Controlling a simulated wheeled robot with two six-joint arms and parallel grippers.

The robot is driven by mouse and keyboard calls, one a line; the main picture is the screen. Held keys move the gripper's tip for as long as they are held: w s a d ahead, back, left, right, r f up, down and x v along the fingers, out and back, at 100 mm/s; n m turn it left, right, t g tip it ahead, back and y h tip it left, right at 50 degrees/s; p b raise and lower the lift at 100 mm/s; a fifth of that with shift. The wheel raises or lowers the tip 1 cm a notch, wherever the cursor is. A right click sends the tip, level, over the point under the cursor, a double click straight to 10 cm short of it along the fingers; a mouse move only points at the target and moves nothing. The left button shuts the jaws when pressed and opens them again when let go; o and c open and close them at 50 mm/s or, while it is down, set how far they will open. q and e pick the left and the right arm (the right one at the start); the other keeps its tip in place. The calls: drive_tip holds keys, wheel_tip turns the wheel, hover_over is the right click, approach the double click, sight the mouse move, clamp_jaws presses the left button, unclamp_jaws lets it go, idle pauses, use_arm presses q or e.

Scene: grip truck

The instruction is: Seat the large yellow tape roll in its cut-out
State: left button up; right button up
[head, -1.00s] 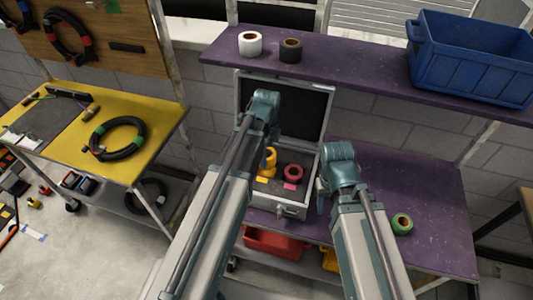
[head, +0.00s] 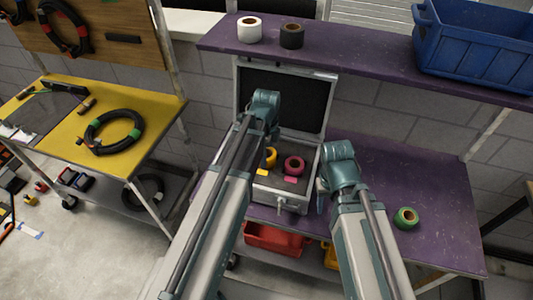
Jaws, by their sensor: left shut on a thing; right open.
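The large yellow tape roll (head: 270,157) is in the open case (head: 281,205), partly hidden behind my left arm. My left gripper (head: 267,143) is shut on the roll, with its fingers mostly hidden by the wrist. The yellow roll's cut-out is hidden, so I cannot tell whether the roll is in it or just above it. A yellow label (head: 262,172) lies in front of the roll. A pink tape roll (head: 294,165) sits to its right, with a pink label (head: 290,179) before it. My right gripper (head: 322,190) is open and empty beside the case's right side.
The case lid (head: 285,98) stands open at the back. A green roll (head: 405,218) lies on the purple bench (head: 440,235) at right. A white roll (head: 249,29), a black roll (head: 291,36) and a blue crate (head: 470,50) are on the upper shelf (head: 350,50).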

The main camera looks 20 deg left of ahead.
use_arm(q)
drive_tip(key=o, duration=1.4)
drive_tip(key=shift+c, duration=0.2)
drive_tip(key=shift+r, duration=0.1)
wheel_tip(320, 180, up, 14)
drive_tip(key=p, duration=1.4)
drive_tip(key=shift+f, duration=0.2)
drive_tip(key=s+d+f+n+y+b, duration=0.1)
drive_tip(key=s+d+f+n+b, duration=0.9)
drive_tip(key=s+n, duration=0.4)
drive_tip(key=shift+s+d+f+n+b, duration=0.15)
drive_tip(key=shift+d+f+n+b, duration=0.15)
drive_tip(key=shift+f+b, duration=0.35)
